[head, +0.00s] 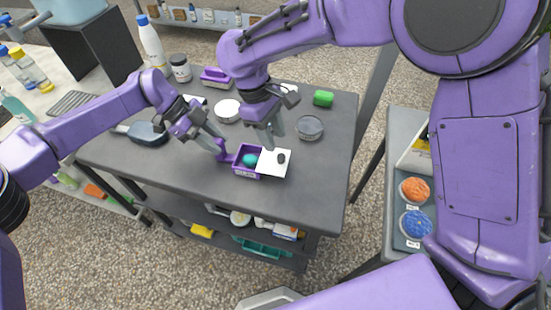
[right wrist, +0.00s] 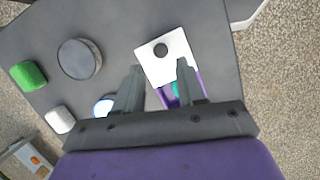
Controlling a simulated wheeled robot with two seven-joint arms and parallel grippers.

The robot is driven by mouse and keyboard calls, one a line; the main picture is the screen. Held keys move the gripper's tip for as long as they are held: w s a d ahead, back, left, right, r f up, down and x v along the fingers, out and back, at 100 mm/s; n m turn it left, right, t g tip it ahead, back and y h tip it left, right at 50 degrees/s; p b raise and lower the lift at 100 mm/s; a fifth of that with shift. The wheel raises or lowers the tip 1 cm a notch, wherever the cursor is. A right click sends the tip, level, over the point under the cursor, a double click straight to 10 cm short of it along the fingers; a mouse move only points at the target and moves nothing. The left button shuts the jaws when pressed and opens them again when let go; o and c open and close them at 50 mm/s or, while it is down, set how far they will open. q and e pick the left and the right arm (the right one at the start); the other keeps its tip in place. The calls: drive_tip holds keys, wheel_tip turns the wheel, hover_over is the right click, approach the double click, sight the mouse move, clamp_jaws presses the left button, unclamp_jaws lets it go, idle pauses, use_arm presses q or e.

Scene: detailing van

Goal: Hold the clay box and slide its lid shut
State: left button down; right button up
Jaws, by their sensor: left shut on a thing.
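The clay box (head: 247,174) is a small purple open-topped box near the table's front edge, with teal clay (head: 249,160) showing in its left part. Its white lid (head: 275,165) with a dark knob (head: 281,158) covers the right part and sticks out to the right. My left gripper (head: 219,150) is shut on the purple piece at the box's left side. My right gripper (head: 272,136) is open and empty, just behind the box and lid. In the right wrist view, the lid (right wrist: 167,64) lies beyond its parted fingers, and part of the box shows between them.
A dark brush-like item (head: 148,133) lies to the left. The table (head: 300,205) is bare in front and at right.

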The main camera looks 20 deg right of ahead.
sight(280, 155)
drive_tip(key=x, duration=0.6)
drive_tip(key=shift+f, duration=0.1)
drive_tip(key=shift+c, duration=0.4)
clamp_jaws()
drive_tip(key=shift+a, duration=0.1)
